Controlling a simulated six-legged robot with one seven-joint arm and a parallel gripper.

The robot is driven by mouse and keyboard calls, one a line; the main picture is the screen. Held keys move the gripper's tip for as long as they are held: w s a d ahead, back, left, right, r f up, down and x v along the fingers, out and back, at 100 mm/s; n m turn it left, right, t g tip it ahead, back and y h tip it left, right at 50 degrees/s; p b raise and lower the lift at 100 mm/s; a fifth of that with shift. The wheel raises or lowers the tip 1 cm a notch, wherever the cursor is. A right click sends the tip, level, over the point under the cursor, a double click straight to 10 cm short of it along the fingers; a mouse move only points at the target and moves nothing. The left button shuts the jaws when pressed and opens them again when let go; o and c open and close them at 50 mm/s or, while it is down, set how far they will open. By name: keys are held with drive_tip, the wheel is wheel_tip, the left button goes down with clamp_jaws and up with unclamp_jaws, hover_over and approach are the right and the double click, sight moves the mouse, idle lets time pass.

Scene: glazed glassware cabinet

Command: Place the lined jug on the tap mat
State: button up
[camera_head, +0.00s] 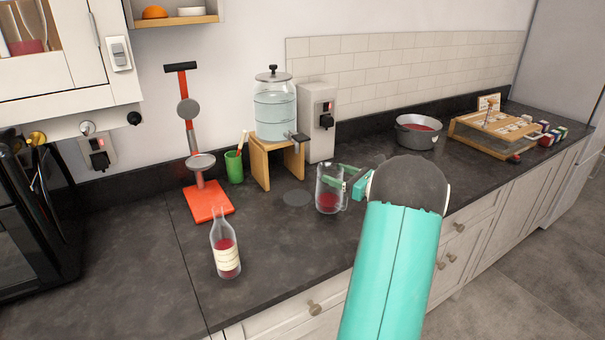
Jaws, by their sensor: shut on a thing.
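The jug (328,201) is clear glass with red liquid in its lower part. It looks upright, just right of the tap mat. My gripper (342,170) is shut on it from the right, with green fingers across its upper part. The exact grip, and whether the jug's base touches the counter, I cannot tell. The tap mat (297,198) is a flat grey disc on the dark counter, with nothing on it. It lies in front of the wooden stand, near the dispenser's tap (300,137).
A glass dispenser (274,110) stands on a wooden stand (259,168). A green cup (234,167) and a red stand device (207,202) are further left. A bottle (225,248) stands near the front. A grey pot (419,132) is behind my arm. Bare counter lies between bottle and jug.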

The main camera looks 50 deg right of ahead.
sight(321, 168)
drive_tip(key=w, duration=0.6)
drive_tip(key=w+a, duration=0.1)
drive_tip(key=w, duration=0.4)
drive_tip(key=w+f, duration=0.1)
drive_tip(key=shift+w+a+f, duration=0.15)
drive_tip(key=shift+w+f, duration=0.05)
drive_tip(key=shift+w, duration=0.2)
drive_tip(key=shift+f, duration=0.15)
drive_tip(key=o, duration=1.5)
drive_tip(key=shift+f, duration=0.1)
drive_tip(key=shift+o, duration=0.2)
